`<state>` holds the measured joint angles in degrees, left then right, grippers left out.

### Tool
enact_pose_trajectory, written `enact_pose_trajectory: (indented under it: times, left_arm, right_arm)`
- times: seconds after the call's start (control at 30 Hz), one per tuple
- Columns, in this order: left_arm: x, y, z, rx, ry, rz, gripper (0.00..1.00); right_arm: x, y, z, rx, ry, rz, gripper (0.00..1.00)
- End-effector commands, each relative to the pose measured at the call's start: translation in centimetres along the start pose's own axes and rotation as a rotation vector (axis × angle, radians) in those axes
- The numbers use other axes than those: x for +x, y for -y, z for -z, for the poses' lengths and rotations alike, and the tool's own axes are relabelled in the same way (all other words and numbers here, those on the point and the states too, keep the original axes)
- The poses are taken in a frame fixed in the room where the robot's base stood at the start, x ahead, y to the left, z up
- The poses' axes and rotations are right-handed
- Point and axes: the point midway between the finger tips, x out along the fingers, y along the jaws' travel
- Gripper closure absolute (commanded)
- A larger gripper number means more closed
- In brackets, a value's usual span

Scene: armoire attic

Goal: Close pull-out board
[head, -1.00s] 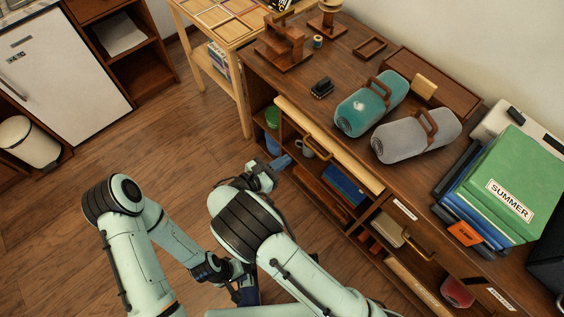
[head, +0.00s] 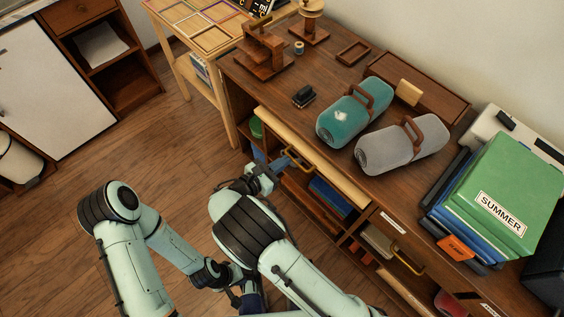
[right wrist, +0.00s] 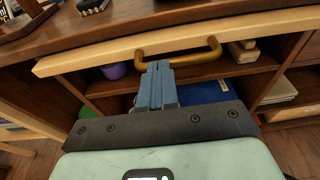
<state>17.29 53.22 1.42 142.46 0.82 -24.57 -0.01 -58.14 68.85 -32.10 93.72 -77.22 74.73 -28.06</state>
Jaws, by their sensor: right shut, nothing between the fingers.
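The pull-out board (head: 345,188) is a pale wooden slab sticking out a little from under the desk top, with a brass handle (head: 301,157) on its front edge. In the right wrist view the board (right wrist: 108,56) spans the picture and the handle (right wrist: 214,48) is at the upper middle. My right gripper (head: 284,162) is shut and empty. Its blue fingertips (right wrist: 158,68) overlap the handle's left part in the wrist view; contact is unclear. My left gripper (head: 248,297) is low in the head view, partly hidden by my right arm, its jaws unclear.
Open shelves below the board hold blue books (head: 328,195). A lower handle (head: 407,262) juts out at right. The floor (head: 130,155) at left is clear.

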Motion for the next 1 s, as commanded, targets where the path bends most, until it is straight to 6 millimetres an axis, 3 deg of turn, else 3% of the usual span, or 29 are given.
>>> enact_pose_trajectory:
  times: [0.13,0.43,0.8,1.0]
  left_arm:
    - [-0.1,0.0,0.0,0.0,0.001,0.0,1.0]
    - [-0.4,0.0,-0.2,-0.001,0.007,0.002,1.0]
    - [-0.4,0.0,-0.3,-0.001,0.007,0.002,1.0]
    - [-0.9,-0.1,-0.5,-0.001,0.014,0.003,1.0]
  right_arm:
    - [0.8,0.0,-0.2,0.001,0.0,0.003,1.0]
    - [5.0,0.0,-1.1,-0.001,0.0,0.002,1.0]
    - [5.2,0.1,-1.2,0.0,0.004,0.005,1.0]
    - [4.3,0.1,-1.6,0.001,0.004,0.005,1.0]
